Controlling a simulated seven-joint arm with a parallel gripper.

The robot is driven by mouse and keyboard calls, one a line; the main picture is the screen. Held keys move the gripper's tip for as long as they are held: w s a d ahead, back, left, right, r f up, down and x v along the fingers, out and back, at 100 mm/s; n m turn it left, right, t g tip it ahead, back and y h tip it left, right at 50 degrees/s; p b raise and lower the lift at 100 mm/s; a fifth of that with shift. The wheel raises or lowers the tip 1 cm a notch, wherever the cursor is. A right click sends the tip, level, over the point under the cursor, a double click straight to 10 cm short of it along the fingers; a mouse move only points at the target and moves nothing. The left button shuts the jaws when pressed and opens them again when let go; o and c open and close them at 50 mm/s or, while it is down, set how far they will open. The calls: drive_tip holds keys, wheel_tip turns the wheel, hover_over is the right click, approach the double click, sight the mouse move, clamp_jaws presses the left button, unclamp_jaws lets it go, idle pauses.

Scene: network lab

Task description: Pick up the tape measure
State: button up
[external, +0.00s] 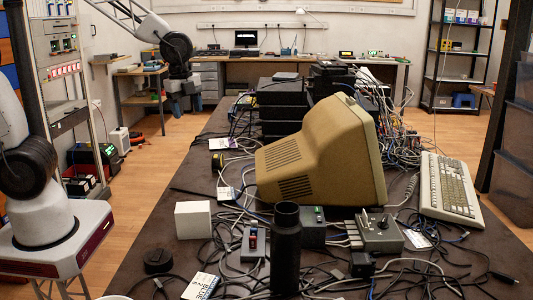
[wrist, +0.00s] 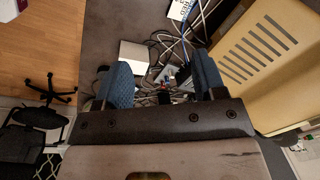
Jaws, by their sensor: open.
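A small black and yellow object (external: 217,161), which looks like the tape measure, sits on the dark table to the left of the beige monitor in the external view. I cannot make it out in the wrist view. My gripper (external: 186,105) hangs pointing down in the external view, up and left of that object. In the wrist view my gripper (wrist: 162,82) shows two blue fingers spread wide apart, with nothing held between them. Cables on the table show below the gap.
The beige monitor (external: 318,155) is the large obstacle beside the tape measure. A white box (external: 193,220), a black cylinder (external: 286,250), a grey control box (external: 380,233) and a keyboard (external: 449,188) stand nearer the camera. Loose cables cover much of the table. Its left strip is clearer.

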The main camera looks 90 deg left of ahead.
drive_tip(key=w+a+f+m, duration=0.4)
drive_tip(key=a+f+m, duration=0.1)
drive_tip(key=a+f, duration=0.5)
drive_tip(key=m+g, duration=0.1)
drive_tip(key=m, duration=0.3)
hover_over(218, 161)
drive_tip(key=a, duration=0.4)
drive_tip(key=f, duration=0.6)
drive_tip(key=s+f, duration=0.1)
drive_tip(key=f, duration=0.2)
drive_tip(key=shift+d, duration=0.2)
drive_tip(key=shift+f, duration=0.1)
drive_tip(key=shift+w+f, duration=0.1)
drive_tip(key=shift+f, duration=1.15)
drive_tip(key=shift+w+d+f, duration=0.1)
drive_tip(key=shift+d+f, duration=0.05)
drive_tip(key=shift+f, duration=2.45)
